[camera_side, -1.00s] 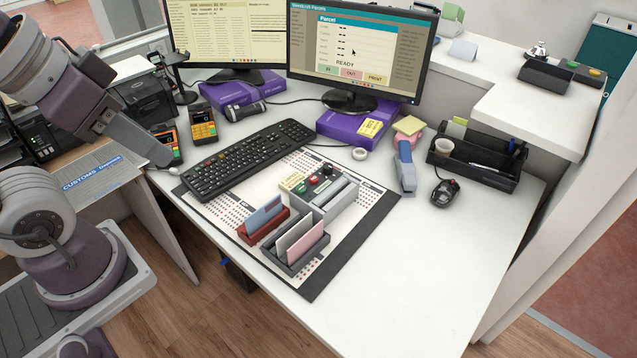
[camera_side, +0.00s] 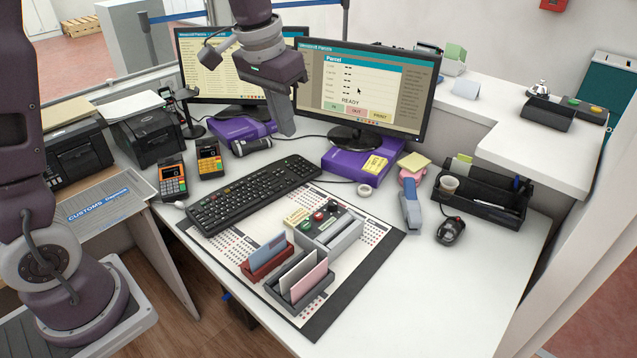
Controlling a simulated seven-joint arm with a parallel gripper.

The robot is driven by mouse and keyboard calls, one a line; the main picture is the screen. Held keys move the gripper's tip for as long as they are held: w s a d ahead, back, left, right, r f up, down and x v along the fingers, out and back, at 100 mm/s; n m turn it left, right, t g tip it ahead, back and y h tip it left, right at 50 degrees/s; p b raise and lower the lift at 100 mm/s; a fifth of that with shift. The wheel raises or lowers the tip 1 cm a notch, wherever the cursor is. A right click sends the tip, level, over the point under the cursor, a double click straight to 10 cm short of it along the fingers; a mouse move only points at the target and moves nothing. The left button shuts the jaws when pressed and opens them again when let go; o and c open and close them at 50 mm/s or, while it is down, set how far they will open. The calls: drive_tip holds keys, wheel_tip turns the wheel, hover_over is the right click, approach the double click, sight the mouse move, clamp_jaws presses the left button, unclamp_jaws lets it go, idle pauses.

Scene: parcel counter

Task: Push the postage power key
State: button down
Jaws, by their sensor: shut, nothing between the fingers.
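The postage machine is a grey box (camera_side: 341,238) on the desk mat, with a small panel of red, green and dark keys on top. The red key (camera_side: 319,216) stands out, with a green one (camera_side: 305,225) beside it. The key labels are too small to read, so I cannot tell which one is the power key. My gripper (camera_side: 284,131) is shut and empty, pointing down in front of the monitors, above and behind the keyboard. It is well apart from the keys, which lie lower and nearer the camera.
A keyboard (camera_side: 252,194) lies left of the machine. A red holder (camera_side: 266,266) and a dark holder (camera_side: 298,300) with cards stand in front of it. A stapler (camera_side: 410,207), mouse (camera_side: 451,231) and black organizer (camera_side: 484,207) are to the right. The monitor (camera_side: 362,90) stands close behind my gripper.

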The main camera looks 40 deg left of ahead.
drive_tip(key=w+a+f+g, duration=0.1)
drive_tip(key=w+f, duration=0.5)
drive_tip(key=g, duration=0.2)
hover_over(319, 215)
wheel_tip(319, 215, down, 23)
drive_tip(key=shift+r, duration=0.2)
drive_tip(key=shift+f, duration=0.55)
drive_tip(key=shift+f, duration=0.7)
idle(0.5)
drive_tip(key=shift+r, duration=0.75)
wheel_tip(319, 215, up, 7)
drive_tip(key=shift+f, duration=0.15)
idle(2.7)
